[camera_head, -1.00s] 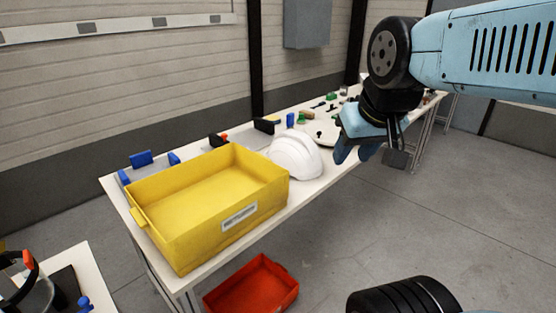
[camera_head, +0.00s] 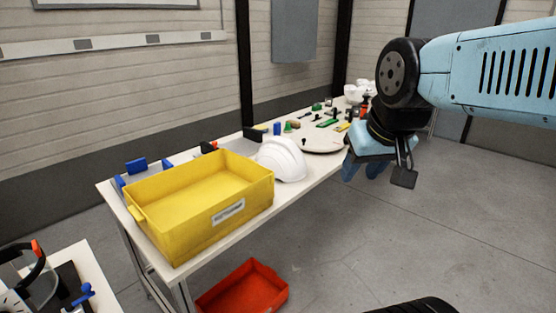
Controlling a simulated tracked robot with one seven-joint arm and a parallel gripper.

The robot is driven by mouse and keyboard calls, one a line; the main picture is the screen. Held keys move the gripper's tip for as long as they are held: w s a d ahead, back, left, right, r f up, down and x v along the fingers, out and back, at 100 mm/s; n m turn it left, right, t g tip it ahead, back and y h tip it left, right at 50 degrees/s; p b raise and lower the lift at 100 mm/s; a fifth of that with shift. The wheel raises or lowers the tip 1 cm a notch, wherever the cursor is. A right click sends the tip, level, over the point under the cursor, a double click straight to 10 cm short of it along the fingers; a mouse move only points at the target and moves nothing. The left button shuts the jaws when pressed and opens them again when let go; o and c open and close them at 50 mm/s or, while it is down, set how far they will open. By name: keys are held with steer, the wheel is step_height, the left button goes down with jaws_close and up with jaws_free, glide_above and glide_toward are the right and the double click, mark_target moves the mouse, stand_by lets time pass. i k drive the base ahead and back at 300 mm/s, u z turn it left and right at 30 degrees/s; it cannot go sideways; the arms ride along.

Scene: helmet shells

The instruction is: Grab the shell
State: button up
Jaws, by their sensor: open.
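A white helmet shell (camera_head: 282,159) sits on the long white table, just right of a yellow bin, dome up. My gripper (camera_head: 364,170) hangs in front of the table's front edge, to the right of the shell and apart from it. Its light blue fingers point down and it holds nothing that I can see. More white rounded pieces, possibly shells, show small at the table's far end (camera_head: 358,92).
The yellow bin (camera_head: 228,216) is empty and stands at the table's near end. A round light plate (camera_head: 318,143) and several small coloured parts lie beyond the shell. A red bin (camera_head: 245,290) is on the floor below. A small side table (camera_head: 92,262) stands at lower left. The floor at right is clear.

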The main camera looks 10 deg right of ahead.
mark_target(281, 155)
steer(key=z, duration=0.05)
steer(key=i, duration=0.9)
steer(key=u, duration=0.1)
